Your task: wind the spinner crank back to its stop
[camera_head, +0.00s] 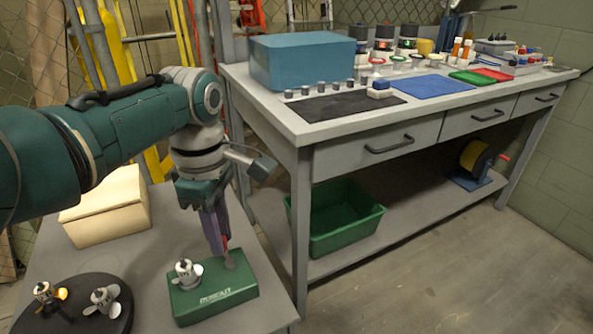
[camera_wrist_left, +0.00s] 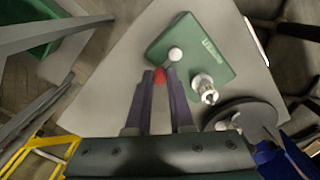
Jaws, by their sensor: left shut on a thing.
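The spinner (camera_head: 213,303) is a green block with white lettering on the grey side table. It also shows in the wrist view (camera_wrist_left: 214,37). A small white-and-silver propeller unit (camera_head: 185,272) sits on its left part; it also shows in the wrist view (camera_wrist_left: 203,87). The crank has a grey round hub (camera_wrist_left: 175,54) and a red knob (camera_wrist_left: 159,76). My left gripper (camera_head: 222,250) points down over the block's back right part. Its purple fingers (camera_wrist_left: 160,80) are shut on the red knob, which is mostly hidden between the tips. My right gripper is not in view.
A dark round turntable (camera_head: 112,325) with more small propeller units stands left of the block. A cream box (camera_head: 108,207) stands behind. A workbench (camera_head: 335,117) with a blue box (camera_head: 302,60) and small parts stands at the right, a green bin (camera_head: 335,215) on its shelf.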

